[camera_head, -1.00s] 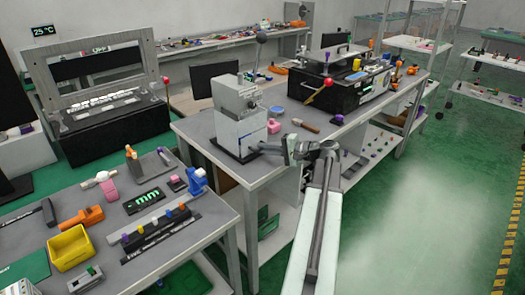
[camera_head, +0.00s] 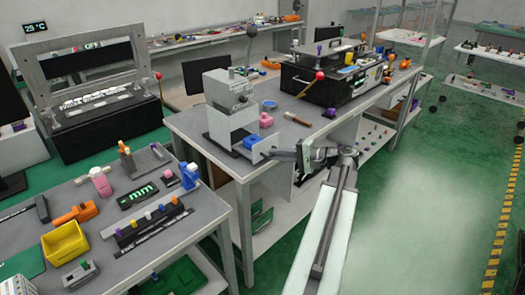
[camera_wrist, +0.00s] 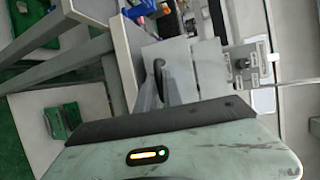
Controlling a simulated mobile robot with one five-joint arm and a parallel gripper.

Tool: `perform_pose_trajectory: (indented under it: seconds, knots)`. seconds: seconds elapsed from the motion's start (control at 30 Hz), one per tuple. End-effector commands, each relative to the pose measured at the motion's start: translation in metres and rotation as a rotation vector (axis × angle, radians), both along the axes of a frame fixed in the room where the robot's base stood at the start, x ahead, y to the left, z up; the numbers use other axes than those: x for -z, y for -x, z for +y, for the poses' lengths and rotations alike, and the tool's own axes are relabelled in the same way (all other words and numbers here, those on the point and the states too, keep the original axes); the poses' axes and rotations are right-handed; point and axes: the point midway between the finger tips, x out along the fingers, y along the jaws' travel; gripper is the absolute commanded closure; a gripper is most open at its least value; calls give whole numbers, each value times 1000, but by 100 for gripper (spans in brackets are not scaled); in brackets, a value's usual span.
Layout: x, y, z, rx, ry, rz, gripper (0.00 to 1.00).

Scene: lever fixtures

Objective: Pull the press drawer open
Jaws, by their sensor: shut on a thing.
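The grey press (camera_head: 222,92) stands on the near end of the long grey workbench, its lever with a dark ball rising above it. Its drawer (camera_head: 262,149) stands out from the press body toward my gripper, leaving an open gap under the press head. My gripper (camera_head: 272,154) is at the drawer's front, shut on its handle. In the wrist view my gripper (camera_wrist: 162,90) is shut around the dark drawer handle (camera_wrist: 159,68), before the pale drawer front (camera_wrist: 178,62). The fingertips hide part of the handle. The press also shows at the right (camera_wrist: 240,62).
A pink block (camera_head: 266,120), a blue round piece (camera_head: 269,105) and a brush (camera_head: 297,118) lie right of the press. A black fixture with a red-knobbed lever (camera_head: 320,76) stands behind. A lower table (camera_head: 75,207) with a yellow bin is at left. Green floor is open at right.

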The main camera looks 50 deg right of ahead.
Motion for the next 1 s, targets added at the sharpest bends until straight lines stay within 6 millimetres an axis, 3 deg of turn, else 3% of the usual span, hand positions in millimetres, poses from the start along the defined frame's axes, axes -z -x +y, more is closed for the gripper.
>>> perform_pose_trajectory:
  seconds: [0.17, 0.43, 0.47, 0.5, 0.53, 0.83, 1.0]
  knots:
    - [1, 13, 1, -2, -2, 2, 100]
    - [0, 10, 2, -3, -1, 1, 100]
    - [0, 9, 2, -3, -1, 1, 81]
    - [0, 9, 3, -3, 0, 1, 70]
    - [0, 8, 3, -4, -1, 1, 67]
    - [0, 7, 5, -9, -1, 1, 67]
    - [-7, 30, -3, -7, -1, 1, 67]
